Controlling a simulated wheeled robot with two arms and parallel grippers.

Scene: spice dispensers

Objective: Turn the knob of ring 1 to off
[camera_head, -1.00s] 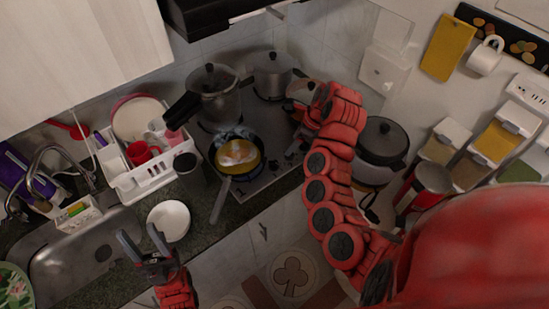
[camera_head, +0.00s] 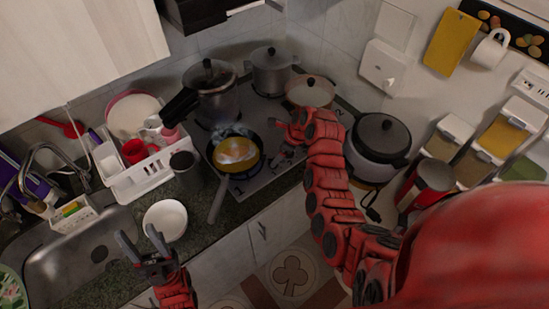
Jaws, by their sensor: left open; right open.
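The stove (camera_head: 262,178) stands in the counter corner. A frying pan (camera_head: 236,151) with yellow food and faint steam sits on its front left ring. The knobs are on the stove's right side, near my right gripper (camera_head: 280,140); they are small and partly hidden by it, and I cannot tell which is ring 1's. My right gripper is open, low over the stove to the right of the frying pan; its fingertips are hard to make out. My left gripper (camera_head: 140,243) is open and empty, in front of the counter near the white bowl.
A pressure cooker (camera_head: 212,92), a steel pot (camera_head: 271,72) and a lidded pan (camera_head: 309,92) stand on the back of the stove. A rice cooker (camera_head: 378,145) is right of my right arm. A white bowl (camera_head: 166,219) and dish rack (camera_head: 150,174) are at the left.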

